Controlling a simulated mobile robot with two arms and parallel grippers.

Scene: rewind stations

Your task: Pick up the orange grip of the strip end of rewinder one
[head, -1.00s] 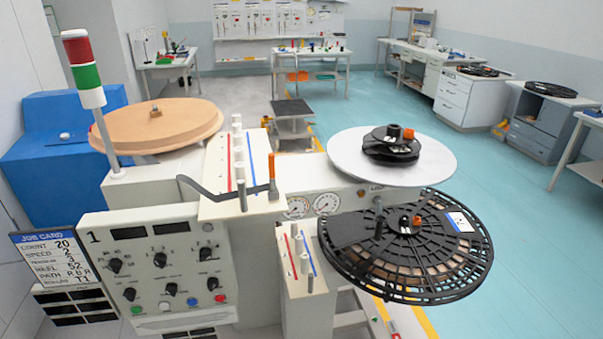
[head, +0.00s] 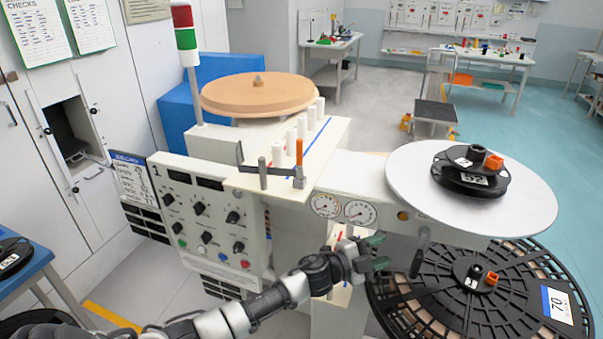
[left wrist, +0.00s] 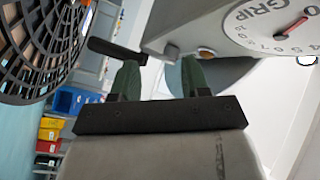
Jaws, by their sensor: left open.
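The orange grip (head: 299,152) stands upright at the right end of a dark strip (head: 270,170), on the front edge of the white deck of rewinder one (head: 330,130). It rises from a small grey block. My left gripper (head: 378,251) is open and empty, to the right of and below the grip, in front of the machine and beside the black reel. In the left wrist view, its two green fingers (left wrist: 160,78) are apart with nothing between them. The orange grip does not show there. My right gripper is not in view.
A large black slotted reel (head: 420,300) lies right of my left gripper, below a white disc (head: 400,190). A dark post (head: 420,250) stands close to the fingers. White rollers (head: 290,138) stand behind the grip. A dial marked GRIP (left wrist: 285,20) is near in the left wrist view.

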